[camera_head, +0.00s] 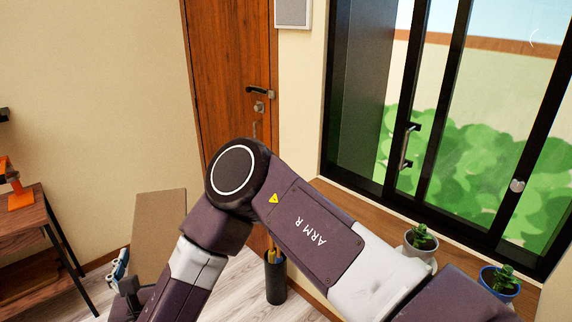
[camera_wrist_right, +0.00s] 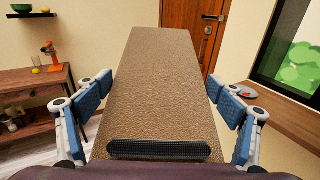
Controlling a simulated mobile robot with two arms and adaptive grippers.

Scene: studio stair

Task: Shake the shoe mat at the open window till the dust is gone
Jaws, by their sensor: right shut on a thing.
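The shoe mat (camera_wrist_right: 165,60) is a flat brown textured panel. It stretches out ahead of my right gripper (camera_wrist_right: 160,88) between its blue finger pads, which are shut on it. In the head view the mat (camera_head: 160,232) shows left of my right arm, near the door, with part of the gripper beside its lower left. I cannot make out dust on it. The black-framed window (camera_head: 462,110) is at the right, apart from the mat; how far it is open is unclear. My left gripper is not in view.
Potted plants, one white (camera_head: 420,244) and one blue (camera_head: 500,282), stand on the wooden sill (camera_head: 372,210). A dark bin (camera_head: 275,280) stands on the floor near the wooden door (camera_head: 225,70). A wooden table (camera_head: 30,225) is at the left.

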